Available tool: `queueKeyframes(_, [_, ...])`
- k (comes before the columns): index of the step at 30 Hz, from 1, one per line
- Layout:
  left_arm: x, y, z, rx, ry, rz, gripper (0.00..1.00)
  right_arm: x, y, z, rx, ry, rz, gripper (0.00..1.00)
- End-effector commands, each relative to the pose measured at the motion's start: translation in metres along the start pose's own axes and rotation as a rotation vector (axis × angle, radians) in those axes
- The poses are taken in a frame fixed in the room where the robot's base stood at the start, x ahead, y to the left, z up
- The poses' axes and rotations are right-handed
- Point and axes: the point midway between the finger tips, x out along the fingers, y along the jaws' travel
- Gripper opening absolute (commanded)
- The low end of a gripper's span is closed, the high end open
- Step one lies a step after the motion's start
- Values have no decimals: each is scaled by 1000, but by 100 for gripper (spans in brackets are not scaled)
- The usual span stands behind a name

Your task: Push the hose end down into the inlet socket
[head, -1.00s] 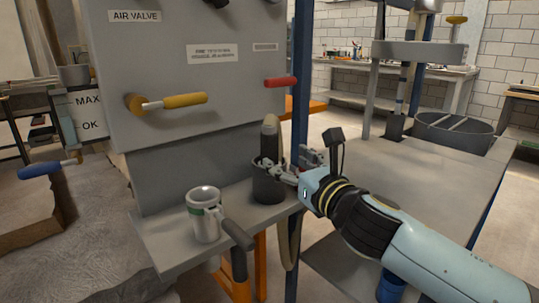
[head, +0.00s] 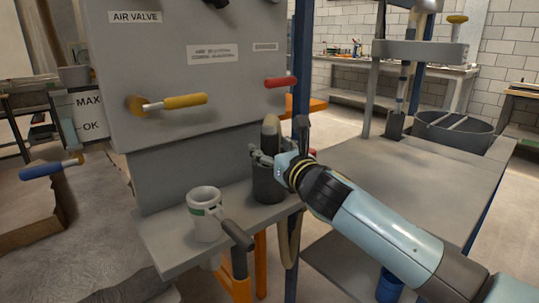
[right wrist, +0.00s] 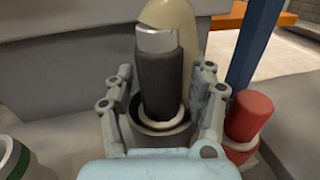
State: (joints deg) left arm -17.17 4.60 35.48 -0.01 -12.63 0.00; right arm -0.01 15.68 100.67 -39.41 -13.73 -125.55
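The hose end (right wrist: 160,85) is a dark cuff with a silver band and beige hose above it. It stands nearly upright with its lower part inside the dark round inlet socket (right wrist: 160,140); a pale ring shows around its base. In the head view the hose end (head: 270,127) rises above the socket (head: 268,186) on the grey shelf. My right gripper (right wrist: 165,75) is open, with one finger on each side of the hose end and visible gaps between. Whether the fingers touch the socket wall, I cannot tell. My left gripper is out of view.
A white mug (head: 204,214) with a green band stands on the shelf (head: 165,240) left of the socket. A red cap (right wrist: 250,115) is close to the right finger. Yellow (head: 185,101) and red (head: 280,82) handles stick out from the grey panel above. A blue post (head: 300,90) rises behind.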

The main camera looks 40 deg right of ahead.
Motion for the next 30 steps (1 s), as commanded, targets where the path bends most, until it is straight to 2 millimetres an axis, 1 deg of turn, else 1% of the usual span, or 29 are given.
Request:
queueKeyframes(1, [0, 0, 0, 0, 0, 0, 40, 0, 0, 0, 0, 0, 0, 46])
queueKeyframes(9, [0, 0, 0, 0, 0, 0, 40, 0, 0, 0, 0, 0, 0, 11])
queueKeyframes(12, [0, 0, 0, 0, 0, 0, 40, 0, 0, 0, 0, 0, 0, 0])
queueKeyframes(23, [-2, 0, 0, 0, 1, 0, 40, -1, 0, 2, 0, -1, 0, 0])
queueKeyframes(26, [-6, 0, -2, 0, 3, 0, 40, -3, -1, 8, -1, -2, 0, 0])
queueKeyframes(30, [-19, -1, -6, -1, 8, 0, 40, -4, -1, 26, 0, -4, 0, 0])
